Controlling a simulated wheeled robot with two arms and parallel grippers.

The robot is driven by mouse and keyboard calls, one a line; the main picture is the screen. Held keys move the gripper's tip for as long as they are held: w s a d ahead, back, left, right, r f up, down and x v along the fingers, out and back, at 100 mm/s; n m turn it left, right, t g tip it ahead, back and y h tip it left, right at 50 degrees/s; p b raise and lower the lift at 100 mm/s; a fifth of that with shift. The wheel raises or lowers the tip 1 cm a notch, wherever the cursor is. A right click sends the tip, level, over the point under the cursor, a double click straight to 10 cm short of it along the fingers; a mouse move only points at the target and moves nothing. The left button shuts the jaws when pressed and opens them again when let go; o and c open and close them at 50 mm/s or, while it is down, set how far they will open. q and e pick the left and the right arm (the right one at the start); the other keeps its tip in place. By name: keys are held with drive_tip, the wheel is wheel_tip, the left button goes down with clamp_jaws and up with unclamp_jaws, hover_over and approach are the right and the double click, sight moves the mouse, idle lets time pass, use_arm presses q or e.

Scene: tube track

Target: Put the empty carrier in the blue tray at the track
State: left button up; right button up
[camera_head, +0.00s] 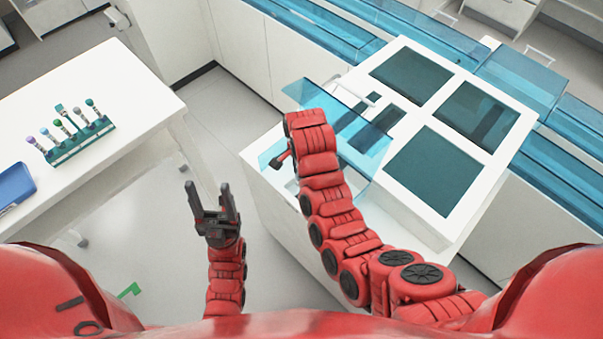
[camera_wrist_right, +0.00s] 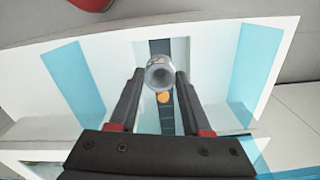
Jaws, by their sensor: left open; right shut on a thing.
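My right gripper (camera_wrist_right: 159,80) is shut on a small grey round carrier (camera_wrist_right: 159,73). The carrier's open top shows and looks empty. It is held over a recess in the white machine, with a dark track strip (camera_wrist_right: 167,112) below; whether it touches the strip I cannot tell. In the head view my right arm and a clear blue panel hide the right gripper and carrier. My left gripper (camera_head: 214,207) is open and empty, over the floor between the table and the machine. The blue tray (camera_head: 14,186) is cut off at the left edge; its inside shows no carrier.
A green rack (camera_head: 80,142) with several capped tubes stands on the white table (camera_head: 95,90) at left. The white machine (camera_head: 420,125) at right has dark glass windows and a raised clear blue panel (camera_head: 350,130). An orange dot (camera_wrist_right: 163,97) shows below the carrier.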

drive_tip(key=shift+r+p, duration=2.05)
drive_tip(key=shift+r, duration=0.4)
drive_tip(key=shift+f, duration=0.15)
